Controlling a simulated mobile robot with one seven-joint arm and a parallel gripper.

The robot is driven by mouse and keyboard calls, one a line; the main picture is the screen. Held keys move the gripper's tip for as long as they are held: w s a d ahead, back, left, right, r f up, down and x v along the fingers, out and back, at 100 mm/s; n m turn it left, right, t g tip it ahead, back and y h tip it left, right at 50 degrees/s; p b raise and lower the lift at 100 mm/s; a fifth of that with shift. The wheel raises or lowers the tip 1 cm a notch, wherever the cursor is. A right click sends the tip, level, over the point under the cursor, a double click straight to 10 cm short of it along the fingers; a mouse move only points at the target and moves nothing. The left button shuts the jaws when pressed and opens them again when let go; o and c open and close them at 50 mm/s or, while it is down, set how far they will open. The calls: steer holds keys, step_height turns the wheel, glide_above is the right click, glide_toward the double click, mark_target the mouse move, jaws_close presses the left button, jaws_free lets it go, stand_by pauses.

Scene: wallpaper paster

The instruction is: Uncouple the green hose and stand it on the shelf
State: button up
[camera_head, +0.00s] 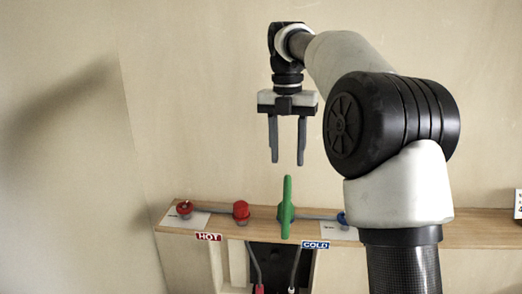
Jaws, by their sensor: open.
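The green hose (287,207) stands upright at the middle of the wooden shelf (460,228), between the HOT and COLD labels.
A red fitting (240,212) stands left of the hose, with a red valve (184,207) farther left. Below the shelf is a dark recess (271,262) with two thin hoses. The shelf's right part looks mostly clear.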

mark_target(286, 201)
steer(key=shift+n, duration=0.3)
steer(key=f, duration=0.5)
steer(key=f+b, duration=0.1)
steer(key=f, duration=0.5)
steer(key=f+b, duration=0.1)
steer(key=f, duration=0.5)
steer(key=shift+d+f, duration=0.25)
steer(key=shift+r, duration=0.1)
jaws_close()
